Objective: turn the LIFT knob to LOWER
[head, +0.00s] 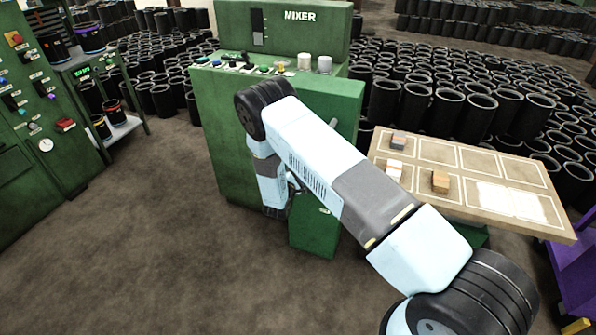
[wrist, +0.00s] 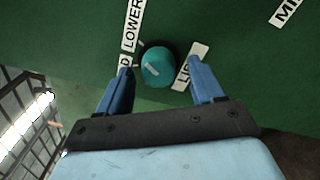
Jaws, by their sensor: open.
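In the wrist view, the LIFT knob is a round teal knob (wrist: 157,67) with a pale pointer mark, on a green panel. A LOWER label (wrist: 132,25) is at its upper left, and a LIFT label (wrist: 190,66) is close on its right, partly covered by a finger. The pale mark slants on the knob's face; I cannot tell which label it points to. My gripper (wrist: 159,65) is open, with one blue finger on each side of the knob. I cannot tell whether the fingers touch it. In the head view my arm hides the gripper and knob.
The green MIXER cabinet (head: 228,130) stands beyond my arm, with buttons along its top. A tan table (head: 480,163) with several small blocks is at right. Many black sleeves (head: 415,104) fill the floor behind. Another green control cabinet (head: 30,125) stands at left. The front left floor is clear.

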